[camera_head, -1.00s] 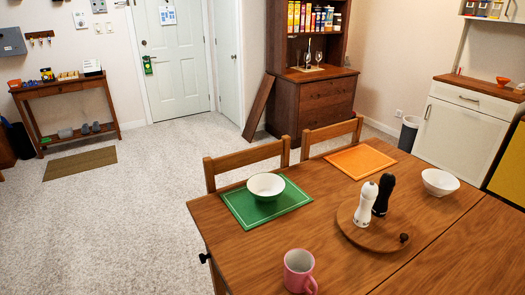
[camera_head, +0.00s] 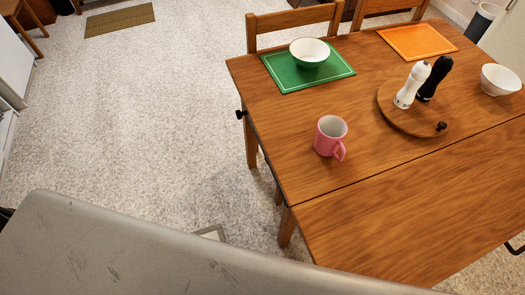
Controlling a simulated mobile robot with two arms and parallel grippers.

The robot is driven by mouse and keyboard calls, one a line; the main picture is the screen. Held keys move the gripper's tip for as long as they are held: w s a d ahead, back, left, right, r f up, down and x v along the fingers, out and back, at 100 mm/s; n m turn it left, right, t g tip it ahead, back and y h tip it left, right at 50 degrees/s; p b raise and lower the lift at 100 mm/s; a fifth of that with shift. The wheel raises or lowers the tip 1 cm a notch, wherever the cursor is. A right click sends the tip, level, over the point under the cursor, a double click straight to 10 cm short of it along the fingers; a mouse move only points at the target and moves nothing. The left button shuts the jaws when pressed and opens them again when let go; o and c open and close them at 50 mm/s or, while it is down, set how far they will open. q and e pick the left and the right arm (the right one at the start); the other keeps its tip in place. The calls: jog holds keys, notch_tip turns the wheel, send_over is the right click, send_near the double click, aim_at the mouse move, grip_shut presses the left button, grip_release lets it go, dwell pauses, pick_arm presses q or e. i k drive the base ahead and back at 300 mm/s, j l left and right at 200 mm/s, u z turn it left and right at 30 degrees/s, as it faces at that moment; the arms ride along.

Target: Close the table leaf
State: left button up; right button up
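The wooden table (camera_head: 290,125) stands at the right. A straight seam divides its main top from the leaf (camera_head: 410,205), a bare wooden panel on the near side. The leaf looks level with the main top, and its right end is cut off by the picture edge. A black knob (camera_head: 241,114) sticks out from the table's left side. A dark bracket-like part (camera_head: 514,247) shows by the leaf's near edge at the far right. Neither of my grippers is in view.
On the main top are a pink mug (camera_head: 330,136), a white bowl (camera_head: 310,52) on a green mat (camera_head: 288,75), an orange mat (camera_head: 417,41), a round board (camera_head: 393,108) with white and black mills, and another white bowl (camera_head: 500,79). Carpet (camera_head: 130,120) at left is clear.

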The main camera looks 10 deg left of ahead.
aim_at(421, 222)
jog(key=k+l+z, duration=0.1)
jog(key=l+z, duration=0.15)
jog(key=z, duration=0.2)
jog(key=l+z, duration=0.3)
jog(key=z, duration=0.15)
jog(key=l+z, duration=0.3)
jog(key=z, duration=0.15)
jog(key=k, duration=0.05)
